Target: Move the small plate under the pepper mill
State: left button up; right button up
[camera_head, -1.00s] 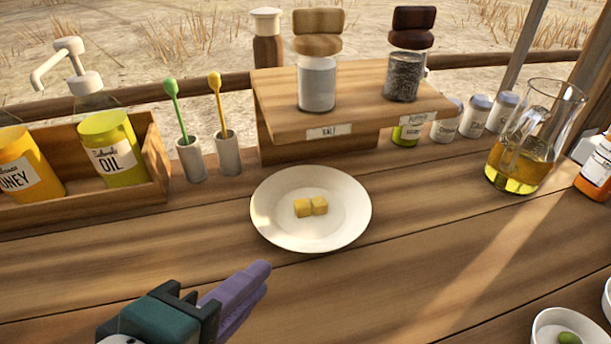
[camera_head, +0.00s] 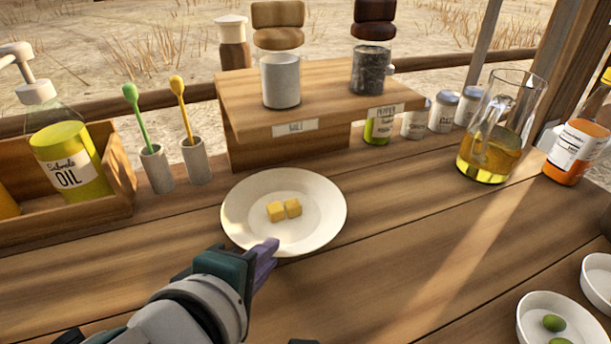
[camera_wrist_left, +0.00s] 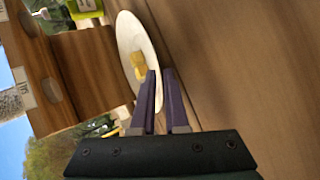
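The small white plate (camera_head: 327,207) lies on the wooden counter in front of the shelf, with two yellow cubes (camera_head: 284,210) on it. It also shows in the left wrist view (camera_wrist_left: 127,38). The pepper mill (camera_head: 371,72), with dark grains and a dark brown top, stands on the shelf's right end above the PEPPER label. My left gripper (camera_head: 266,256) is at the plate's near edge. In the left wrist view its purple fingers (camera_wrist_left: 160,78) are slightly apart, the rim close between them; whether they touch it I cannot tell.
The wooden shelf (camera_head: 240,98) also holds the salt mill (camera_head: 281,82). Two spoon cups (camera_head: 196,161) and the oil bottle's box (camera_head: 122,178) stand left. Small jars, a glass jug (camera_head: 490,150) and a sauce bottle (camera_head: 575,150) stand right; white bowls (camera_head: 535,328) lie lower right.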

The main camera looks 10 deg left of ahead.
pick_arm(q)
grip_shut()
dwell(0.9)
dwell(0.4)
